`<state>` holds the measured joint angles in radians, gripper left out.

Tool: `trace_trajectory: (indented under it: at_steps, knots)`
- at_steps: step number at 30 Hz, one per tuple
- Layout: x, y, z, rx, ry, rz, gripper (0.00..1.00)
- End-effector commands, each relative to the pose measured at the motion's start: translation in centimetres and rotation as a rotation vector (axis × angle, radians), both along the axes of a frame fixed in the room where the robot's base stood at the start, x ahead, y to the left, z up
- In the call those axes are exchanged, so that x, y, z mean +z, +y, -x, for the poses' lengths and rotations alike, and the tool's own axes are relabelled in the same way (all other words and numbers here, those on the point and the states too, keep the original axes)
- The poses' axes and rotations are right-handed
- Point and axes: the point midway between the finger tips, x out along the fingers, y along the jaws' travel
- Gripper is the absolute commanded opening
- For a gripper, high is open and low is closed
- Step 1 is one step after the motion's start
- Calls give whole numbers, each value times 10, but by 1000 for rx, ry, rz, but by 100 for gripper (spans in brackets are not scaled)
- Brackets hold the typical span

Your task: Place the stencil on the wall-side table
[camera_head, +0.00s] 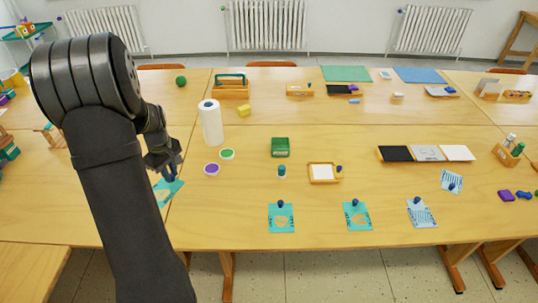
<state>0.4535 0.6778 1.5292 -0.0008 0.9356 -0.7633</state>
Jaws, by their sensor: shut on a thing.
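My gripper (172,173) is at the left, pointing down, shut on the blue knob of a teal stencil (166,193). The stencil shows a tan pattern and is partly hidden by my gripper and arm. It appears over the seam between the left and middle front tables; I cannot tell whether it touches the top. Two similar teal stencils with blue knobs, one left (281,223) and one right (356,222), lie near the front edge. Two light blue striped ones lie further right (421,217) (453,177). The wall-side table (290,112) is the back row, nearer the radiators.
A white paper roll (210,124) stands right of my gripper, with purple (212,169) and green (227,154) paint pots near it. The wall-side table holds a wooden caddy (231,88), a yellow block (244,110), a green ball (181,81) and mats (346,73). Its front middle is clear.

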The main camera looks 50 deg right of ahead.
Motion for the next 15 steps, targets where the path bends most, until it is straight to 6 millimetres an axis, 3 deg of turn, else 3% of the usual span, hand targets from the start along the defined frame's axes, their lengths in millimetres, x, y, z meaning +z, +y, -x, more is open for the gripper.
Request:
trace_trajectory:
  at_steps: [1,6,15]
  knots:
    - [1,-18,18,27,0,0,0]
    - [0,-63,75,167,1,-1,0]
    - [-2,-111,168,384,0,-1,0]
